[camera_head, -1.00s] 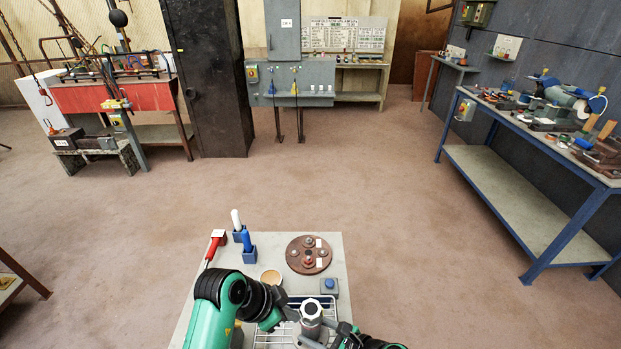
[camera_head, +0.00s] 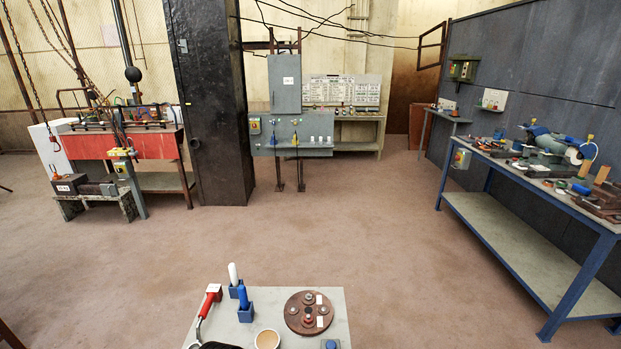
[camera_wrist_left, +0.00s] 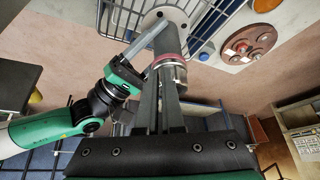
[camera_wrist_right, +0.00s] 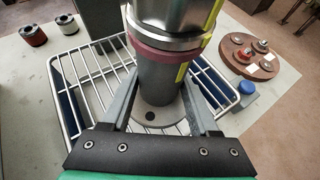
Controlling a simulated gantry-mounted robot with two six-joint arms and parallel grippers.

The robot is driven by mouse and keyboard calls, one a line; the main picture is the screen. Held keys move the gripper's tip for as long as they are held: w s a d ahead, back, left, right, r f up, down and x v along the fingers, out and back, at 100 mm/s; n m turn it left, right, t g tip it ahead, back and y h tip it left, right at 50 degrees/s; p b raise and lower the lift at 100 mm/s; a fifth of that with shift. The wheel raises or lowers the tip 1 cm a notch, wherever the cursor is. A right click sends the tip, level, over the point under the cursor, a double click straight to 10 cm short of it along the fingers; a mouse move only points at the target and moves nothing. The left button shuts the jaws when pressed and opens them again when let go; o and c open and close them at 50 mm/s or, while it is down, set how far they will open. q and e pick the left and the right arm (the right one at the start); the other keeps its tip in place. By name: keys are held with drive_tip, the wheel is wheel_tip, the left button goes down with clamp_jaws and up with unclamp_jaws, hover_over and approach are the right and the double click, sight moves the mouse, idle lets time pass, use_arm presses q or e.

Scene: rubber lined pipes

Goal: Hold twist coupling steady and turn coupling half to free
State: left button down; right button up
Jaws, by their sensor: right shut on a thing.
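The twist coupling stands upright over a wire rack. In the right wrist view it has a shiny metal upper half (camera_wrist_right: 175,18), a maroon band (camera_wrist_right: 160,58) and a grey lower body (camera_wrist_right: 157,82) above a round flange. My right gripper (camera_wrist_right: 158,100) is shut on the grey lower body, one finger on each side. In the left wrist view the coupling's metal end (camera_wrist_left: 169,75) is right at the fingertips of my left gripper (camera_wrist_left: 167,88). Its dark fingers are close together; whether they grip the metal cannot be told. The head view shows neither gripper.
The wire rack (camera_wrist_right: 85,88) surrounds the coupling's foot. A brown disc with several knobs (camera_head: 309,313), a cup (camera_head: 267,340), a blue holder (camera_head: 246,313) and a red-handled tool (camera_head: 211,300) are on the small table. Two spools (camera_wrist_right: 33,35) lie left in the right wrist view.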

use_arm(q)
drive_tip(key=shift+s, duration=0.1)
wheel_tip(320, 180, up, 6)
drive_tip(key=shift+s+a, duration=0.2)
drive_tip(key=shift+a, duration=0.05)
idle(0.5)
drive_tip(key=w+a+f, duration=0.1)
drive_tip(key=w+f, duration=0.2)
drive_tip(key=f, duration=0.3)
drive_tip(key=shift+a, duration=0.25)
idle(0.5)
drive_tip(key=shift+d, duration=0.4)
idle(0.6)
